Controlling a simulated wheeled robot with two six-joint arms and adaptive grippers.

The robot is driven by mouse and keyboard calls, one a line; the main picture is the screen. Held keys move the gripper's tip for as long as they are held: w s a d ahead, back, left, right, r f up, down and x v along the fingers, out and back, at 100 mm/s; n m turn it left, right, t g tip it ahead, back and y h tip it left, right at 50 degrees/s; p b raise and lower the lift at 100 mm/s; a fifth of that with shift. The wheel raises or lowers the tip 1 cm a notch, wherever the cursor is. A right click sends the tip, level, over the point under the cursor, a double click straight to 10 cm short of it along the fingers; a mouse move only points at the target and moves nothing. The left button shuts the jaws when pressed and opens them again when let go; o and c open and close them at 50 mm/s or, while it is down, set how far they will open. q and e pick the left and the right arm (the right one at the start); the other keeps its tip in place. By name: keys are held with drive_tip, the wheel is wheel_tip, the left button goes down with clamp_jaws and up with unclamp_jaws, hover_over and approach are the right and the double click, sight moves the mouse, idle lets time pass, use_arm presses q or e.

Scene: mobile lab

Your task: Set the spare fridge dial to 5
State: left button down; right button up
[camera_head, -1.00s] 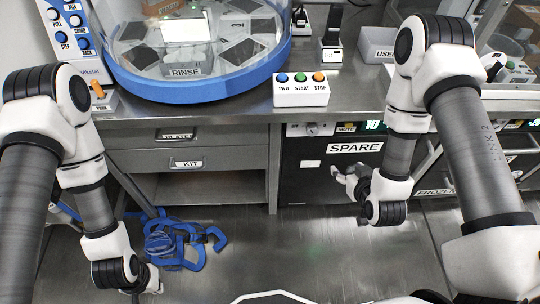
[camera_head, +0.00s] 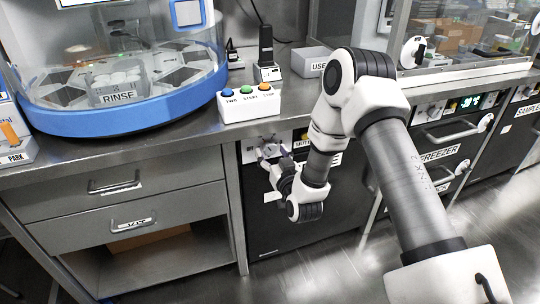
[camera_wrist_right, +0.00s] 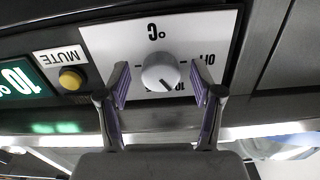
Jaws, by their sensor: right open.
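The spare fridge (camera_head: 290,225) is the dark front under the counter in the head view; my right arm hides part of its label. Its dial (camera_wrist_right: 161,72) is a round pale knob on a white plate in the right wrist view, which shows the lettering upside down. A dark mark on the knob points toward the picture's bottom, slightly right. "OFF" is at right; the scale below is partly hidden. My right gripper (camera_wrist_right: 160,88) is open, with one finger on each side of the dial and gaps visible. It also shows at the panel in the head view (camera_head: 270,150). My left gripper is out of view.
A yellow MUTE button (camera_wrist_right: 71,79) and a green display (camera_wrist_right: 18,78) sit beside the dial plate. The counter edge is just above the panel. A button box (camera_head: 249,103) stands on the counter. The freezer (camera_head: 432,165) is to the right.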

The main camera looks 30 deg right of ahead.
drive_tip(key=shift+w+d, duration=0.1)
drive_tip(key=shift+w, duration=0.4)
drive_tip(key=shift+r, duration=0.1)
drive_tip(key=shift+c, duration=0.3)
drive_tip(key=c, duration=1.1)
drive_tip(key=shift+m, duration=0.4)
drive_tip(key=m+b, duration=0.2)
drive_tip(key=m, duration=0.3)
drive_tip(key=m+b, duration=0.2)
drive_tip(key=m, duration=0.4)
